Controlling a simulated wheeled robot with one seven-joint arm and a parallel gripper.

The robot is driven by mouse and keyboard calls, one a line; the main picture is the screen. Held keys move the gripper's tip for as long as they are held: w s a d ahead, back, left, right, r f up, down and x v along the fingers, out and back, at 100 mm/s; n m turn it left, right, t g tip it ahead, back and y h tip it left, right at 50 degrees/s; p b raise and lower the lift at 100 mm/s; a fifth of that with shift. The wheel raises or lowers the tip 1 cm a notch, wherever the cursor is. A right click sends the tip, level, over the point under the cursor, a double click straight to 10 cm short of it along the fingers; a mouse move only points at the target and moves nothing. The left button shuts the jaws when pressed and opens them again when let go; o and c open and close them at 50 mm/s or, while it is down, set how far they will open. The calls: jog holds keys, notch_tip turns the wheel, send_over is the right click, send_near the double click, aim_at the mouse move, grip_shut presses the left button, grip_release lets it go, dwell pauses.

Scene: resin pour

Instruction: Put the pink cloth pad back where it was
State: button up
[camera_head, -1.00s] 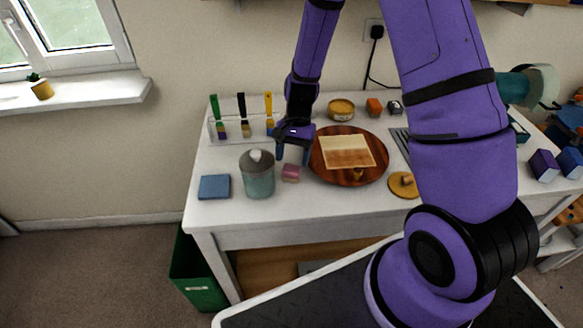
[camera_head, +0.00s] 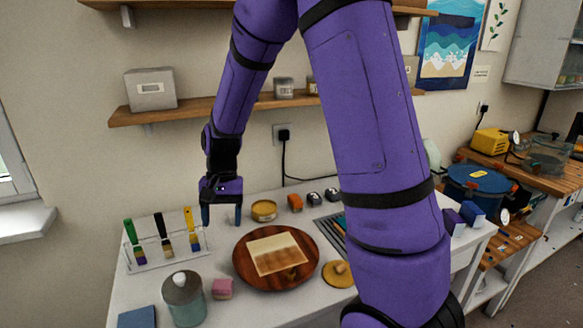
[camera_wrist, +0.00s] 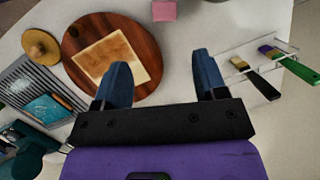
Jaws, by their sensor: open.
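The pink cloth pad (camera_head: 222,289) is a small block-like piece on the white table, between the lidded canister (camera_head: 184,300) and the round wooden board (camera_head: 243,273). It also shows at the top edge of the wrist view (camera_wrist: 164,10), partly cut off. My gripper (camera_head: 222,217) is open and empty, above the back of the table and apart from the pad.
A rack of brushes (camera_head: 165,250) stands left of my gripper. A yellow tin (camera_head: 264,210) and an orange block (camera_head: 295,203) are to its right. A blue pad (camera_head: 137,317) lies at front left, and a yellow lid (camera_head: 338,274) lies right of the board. A shelf (camera_head: 200,110) hangs above.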

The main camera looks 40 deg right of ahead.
jog(key=s+d+r+n+t+h, duration=0.1)
jog(key=s+r+n+t, duration=0.1)
jog(key=s+r, duration=0.4)
jog(key=s+r+n+t, duration=0.1)
jog(key=s+r, duration=0.2)
jog(key=r, duration=0.5)
jog(key=s+d+r+n+t, duration=0.1)
jog(key=s+r+t, duration=0.1)
jog(key=s, duration=0.4)
jog(key=s+d+r+n+t+h, duration=0.1)
jog(key=s+r+n+t, duration=0.1)
jog(key=s+r, duration=0.2)
jog(key=s, duration=0.3)
jog(key=shift+d+r, duration=0.15)
jog(key=shift+r, duration=0.2)
jog(key=shift+s, duration=0.1)
